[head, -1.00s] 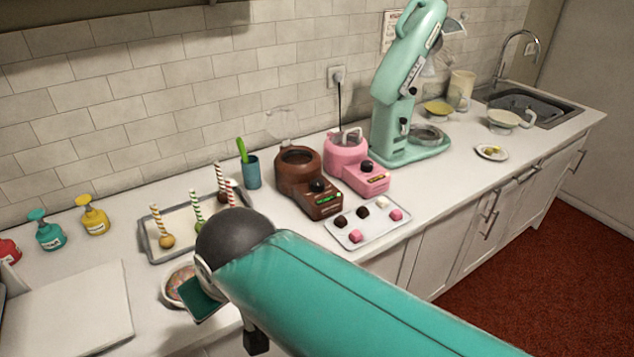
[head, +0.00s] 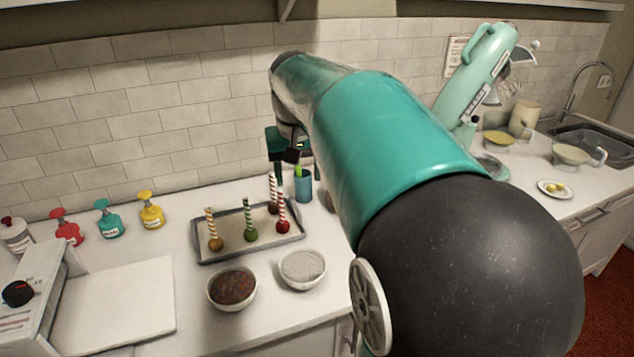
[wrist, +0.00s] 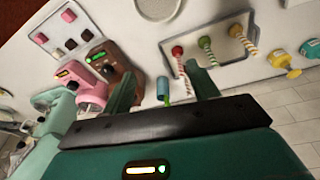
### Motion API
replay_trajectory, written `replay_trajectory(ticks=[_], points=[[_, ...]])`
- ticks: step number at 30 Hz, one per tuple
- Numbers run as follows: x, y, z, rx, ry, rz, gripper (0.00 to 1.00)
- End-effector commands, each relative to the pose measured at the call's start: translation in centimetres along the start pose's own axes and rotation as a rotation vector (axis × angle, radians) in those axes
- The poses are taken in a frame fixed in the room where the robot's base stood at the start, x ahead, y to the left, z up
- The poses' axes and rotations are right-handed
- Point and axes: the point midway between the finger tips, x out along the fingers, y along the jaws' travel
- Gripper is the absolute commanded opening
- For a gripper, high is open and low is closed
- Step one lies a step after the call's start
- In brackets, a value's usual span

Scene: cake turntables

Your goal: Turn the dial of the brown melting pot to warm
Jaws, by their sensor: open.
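In the wrist view the brown melting pot (wrist: 125,62) stands left of centre, partly behind a finger of my gripper (wrist: 163,90). Its front panel shows a green-lit strip; a dark dial (wrist: 107,70) seems to sit beside it, its setting too small to read. In the head view my arm covers nearly all of the pot. My gripper (head: 288,155) is open and empty, up near the back wall around the blue cup's place in the picture. It is apart from the dial.
The blue cup (head: 304,186) with a green-handled tool stands close below my gripper. The pink melting pot (wrist: 92,92) is beside the brown one. A tray (head: 205,252) of striped sticks, two bowls and several coloured bottles stand left. The mint mixer (head: 480,75) stands right.

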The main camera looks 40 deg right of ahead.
Motion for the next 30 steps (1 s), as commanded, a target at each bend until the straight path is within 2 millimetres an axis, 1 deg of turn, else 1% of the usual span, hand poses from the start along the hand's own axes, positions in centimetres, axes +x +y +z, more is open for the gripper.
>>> replay_trajectory(ticks=[1,3,8,11,12,14,15,18,21,25,30], points=[[0.6,1.3,-1.4,0.028,-0.018,0.005,0.59],[1.2,2.9,-3.0,0.063,-0.04,0.01,0.59],[2.9,7.0,-6.3,0.146,-0.09,0.018,0.59],[4.2,9.9,-8.0,0.2,-0.121,0.019,0.59],[4.7,11.2,-8.6,0.222,-0.134,0.019,0.59],[5.7,13.1,-9.4,0.255,-0.153,0.018,0.59],[6.2,14.3,-9.9,0.277,-0.165,0.017,0.59],[7.6,17.2,-10.7,0.327,-0.191,0.014,0.59],[8.6,19.4,-11.2,0.363,-0.209,0.011,0.59],[9.2,20.7,-11.3,0.385,-0.221,0.009,0.59],[10.4,20.8,-11.1,0.387,-0.223,0.009,0.59]])
